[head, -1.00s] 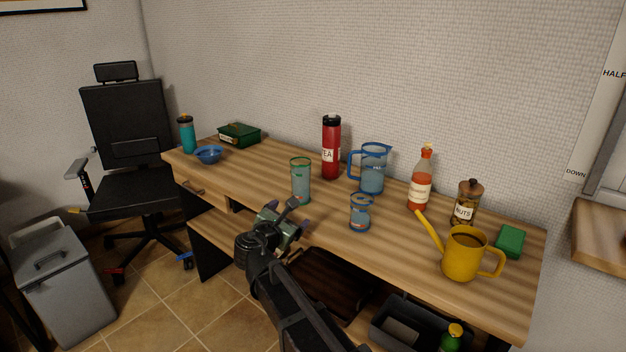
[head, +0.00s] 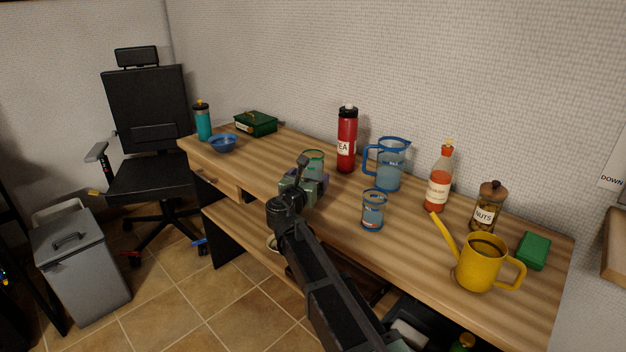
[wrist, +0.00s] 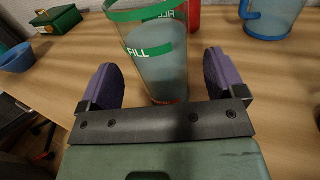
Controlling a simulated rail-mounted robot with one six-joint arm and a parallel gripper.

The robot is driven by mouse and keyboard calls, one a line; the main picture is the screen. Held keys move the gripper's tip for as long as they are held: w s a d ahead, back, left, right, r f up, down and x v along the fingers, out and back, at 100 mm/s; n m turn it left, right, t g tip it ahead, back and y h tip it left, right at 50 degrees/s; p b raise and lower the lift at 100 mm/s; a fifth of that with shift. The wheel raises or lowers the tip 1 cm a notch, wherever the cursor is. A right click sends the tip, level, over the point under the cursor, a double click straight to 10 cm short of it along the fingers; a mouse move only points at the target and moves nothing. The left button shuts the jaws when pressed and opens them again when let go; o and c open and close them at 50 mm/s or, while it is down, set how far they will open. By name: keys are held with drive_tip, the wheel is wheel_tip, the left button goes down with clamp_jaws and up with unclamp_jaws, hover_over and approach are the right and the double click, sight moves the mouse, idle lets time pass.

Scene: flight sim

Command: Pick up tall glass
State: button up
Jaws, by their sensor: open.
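The tall glass (wrist: 158,60) is clear with green bands, one reading FILL, and stands upright on the desk. In the wrist view it stands between and just beyond the purple fingers of my gripper (wrist: 165,85). The fingers are open, one on each side, with a gap to the glass. In the head view the glass (head: 314,158) shows only its upper part; my gripper (head: 308,183) hides the rest.
A shorter blue-banded glass (head: 373,212) stands to the right of my gripper. A red tea flask (head: 347,142) and a blue pitcher (head: 389,165) stand behind. A yellow watering can (head: 480,265) is farther right.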

sight(309, 176)
drive_tip(key=x, duration=0.3)
drive_tip(key=shift+w+d, duration=0.1)
drive_tip(key=shift+w, duration=0.15)
drive_tip(key=shift+s, duration=0.1)
drive_tip(key=c, duration=1.3)
drive_tip(key=shift+r, duration=0.15)
wheel_tip(309, 176, up, 20)
drive_tip(key=p, duration=2)
